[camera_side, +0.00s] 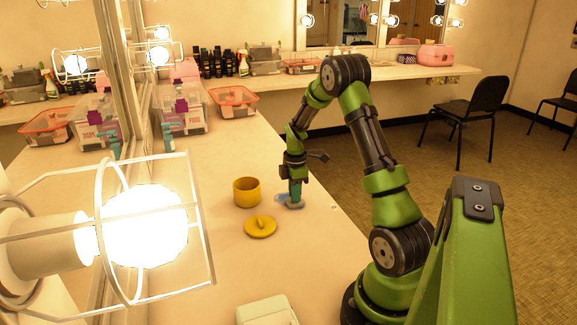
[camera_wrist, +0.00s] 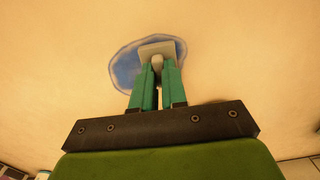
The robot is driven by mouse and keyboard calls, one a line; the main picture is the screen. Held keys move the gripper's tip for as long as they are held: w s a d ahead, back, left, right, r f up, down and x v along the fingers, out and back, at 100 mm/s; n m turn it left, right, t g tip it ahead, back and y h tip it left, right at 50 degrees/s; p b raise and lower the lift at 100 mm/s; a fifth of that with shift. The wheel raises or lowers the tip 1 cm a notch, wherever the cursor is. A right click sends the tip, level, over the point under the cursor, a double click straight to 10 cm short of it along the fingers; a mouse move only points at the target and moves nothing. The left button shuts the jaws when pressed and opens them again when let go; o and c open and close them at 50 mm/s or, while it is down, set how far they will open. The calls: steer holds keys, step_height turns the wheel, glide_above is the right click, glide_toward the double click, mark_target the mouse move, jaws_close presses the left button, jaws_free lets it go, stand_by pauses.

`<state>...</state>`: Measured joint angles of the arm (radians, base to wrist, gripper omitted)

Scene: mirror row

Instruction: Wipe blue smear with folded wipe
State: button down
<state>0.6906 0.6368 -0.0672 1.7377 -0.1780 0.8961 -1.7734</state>
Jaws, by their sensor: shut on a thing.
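A blue smear (camera_wrist: 128,68) lies on the pale counter, and it also shows in the side view (camera_side: 281,197). My gripper (camera_wrist: 158,72) points down over the smear, its two teal fingers close together. It is shut on the folded wipe (camera_wrist: 157,48), a small pale piece lying over the smear. In the side view my gripper (camera_side: 295,203) is low at the counter, at the smear's right side. The fingers cover part of the wipe and smear. I cannot tell for sure whether the wipe presses on the counter.
A yellow pot (camera_side: 247,192) and a yellow lid (camera_side: 261,227) stand left of my gripper. A white box (camera_side: 267,311) is at the near edge. A caged lamp (camera_side: 148,225) fills the near left. An orange tray (camera_side: 233,101) and clear bins (camera_side: 183,112) are farther back.

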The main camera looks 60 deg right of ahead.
steer(key=s+d, duration=0.2)
steer(key=s, duration=0.1)
steer(key=shift+d, duration=0.4)
steer(key=shift+w+d, duration=0.5)
steer(key=shift+w, duration=0.1)
steer(key=shift+w+a, duration=3.45)
steer(key=shift+w, duration=0.35)
steer(key=shift+w+d, duration=0.25)
steer(key=shift+d, duration=0.05)
steer(key=shift+w+d, duration=0.1)
steer(key=shift+d, duration=0.2)
steer(key=shift+s+d, duration=3.2)
steer(key=shift+s, duration=0.15)
steer(key=shift+w+d, duration=0.1)
steer(key=shift+d, duration=0.45)
steer(key=shift+w+d, duration=0.25)
steer(key=shift+w+a, duration=3.5)
steer(key=shift+w, duration=0.05)
steer(key=shift+w+a+r, duration=0.1)
steer(key=shift+r, duration=0.05)
step_height(320, 180, up, 8)
